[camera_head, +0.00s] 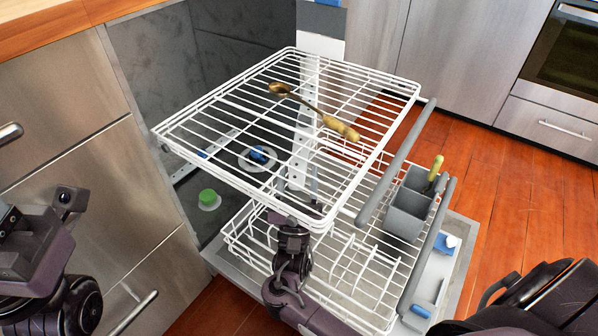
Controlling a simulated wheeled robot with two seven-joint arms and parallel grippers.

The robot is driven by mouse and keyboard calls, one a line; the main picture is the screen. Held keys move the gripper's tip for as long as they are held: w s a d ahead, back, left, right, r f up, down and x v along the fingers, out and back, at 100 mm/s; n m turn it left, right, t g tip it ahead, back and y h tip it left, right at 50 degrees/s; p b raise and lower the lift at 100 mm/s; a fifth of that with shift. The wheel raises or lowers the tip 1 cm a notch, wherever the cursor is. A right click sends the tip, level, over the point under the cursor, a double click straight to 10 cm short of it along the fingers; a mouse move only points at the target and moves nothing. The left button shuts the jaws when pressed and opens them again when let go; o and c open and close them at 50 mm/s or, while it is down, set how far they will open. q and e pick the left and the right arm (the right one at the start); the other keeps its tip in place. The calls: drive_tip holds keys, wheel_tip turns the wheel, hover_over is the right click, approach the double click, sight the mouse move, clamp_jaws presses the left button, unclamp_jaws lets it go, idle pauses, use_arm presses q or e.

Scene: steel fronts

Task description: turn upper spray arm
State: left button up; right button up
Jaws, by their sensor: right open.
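The upper spray arm (304,115) looks like a pale bar with holes. It shows through the wires under the pulled-out upper rack (205,108) and runs from the back toward the near side. My right gripper (296,188) reaches up from below, under the near part of the upper rack. It is open, close to the near end of the bar; the wires partly cover it, and I cannot tell whether it touches the bar. Part of my left arm shows at the left edge, with what seems to be its gripper (42,212), away from the racks; its jaws are unclear.
A spoon with a yellowish handle (341,128) lies on the upper rack. The lower rack (350,270) is out over the open door, with a grey cutlery basket (408,208). A green cap (208,197) sits on the tub floor. Steel drawers (85,190) stand at the left.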

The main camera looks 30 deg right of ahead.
drive_tip(key=shift+w+d+r+b, duration=0.3)
drive_tip(key=shift+w+d+r, duration=0.15)
drive_tip(key=shift+w, duration=0.25)
clamp_jaws()
